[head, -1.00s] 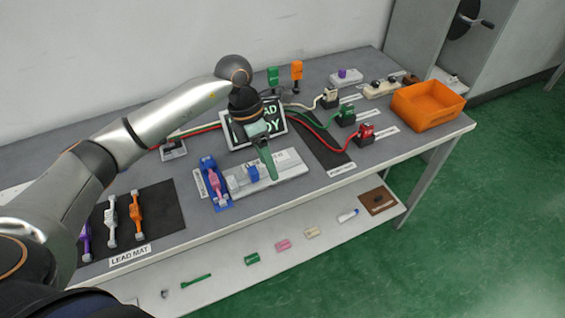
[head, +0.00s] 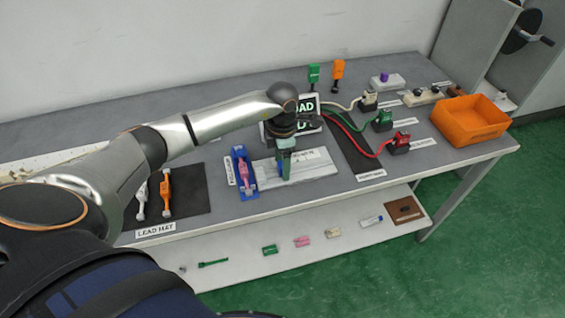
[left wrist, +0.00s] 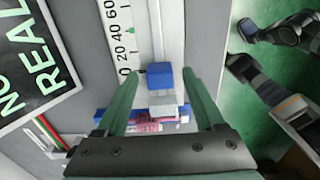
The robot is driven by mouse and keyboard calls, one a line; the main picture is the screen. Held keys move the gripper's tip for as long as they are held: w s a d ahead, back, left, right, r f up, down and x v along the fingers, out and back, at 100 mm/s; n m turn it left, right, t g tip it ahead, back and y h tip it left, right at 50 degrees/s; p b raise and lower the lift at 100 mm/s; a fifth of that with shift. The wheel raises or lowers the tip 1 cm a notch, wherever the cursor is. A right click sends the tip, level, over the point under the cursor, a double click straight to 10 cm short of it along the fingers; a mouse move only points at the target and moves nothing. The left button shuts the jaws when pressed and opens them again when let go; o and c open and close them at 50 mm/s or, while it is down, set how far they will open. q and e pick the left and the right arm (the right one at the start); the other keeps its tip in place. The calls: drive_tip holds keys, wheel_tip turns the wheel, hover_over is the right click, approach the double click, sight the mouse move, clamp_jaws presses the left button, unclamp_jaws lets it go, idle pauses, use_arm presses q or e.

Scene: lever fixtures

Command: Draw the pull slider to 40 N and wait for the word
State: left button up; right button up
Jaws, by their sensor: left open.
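The pull slider is a pale plate (head: 318,164) on the bench with a blue knob (left wrist: 160,76). In the left wrist view the knob is beside the 0 end of a printed scale (left wrist: 122,42), and a small green marker (left wrist: 130,30) is beside 40. My left gripper (head: 284,174) points down over the plate. Its two green fingers (left wrist: 161,88) are open, one on each side of the knob; I cannot tell whether they touch it. In the head view the gripper mostly hides the knob. My right gripper is not in view.
A blue holder with a pink piece (head: 243,172) is left of the plate. A black mat (head: 186,194) carries lead pieces. Plugged cables (head: 352,130) run behind on the right, near an orange bin (head: 471,121). A lower shelf (head: 340,240) holds small items.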

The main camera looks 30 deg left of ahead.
use_arm(q)
drive_tip(key=shift+f, duration=0.4)
drive_tip(key=shift+c, duration=0.2)
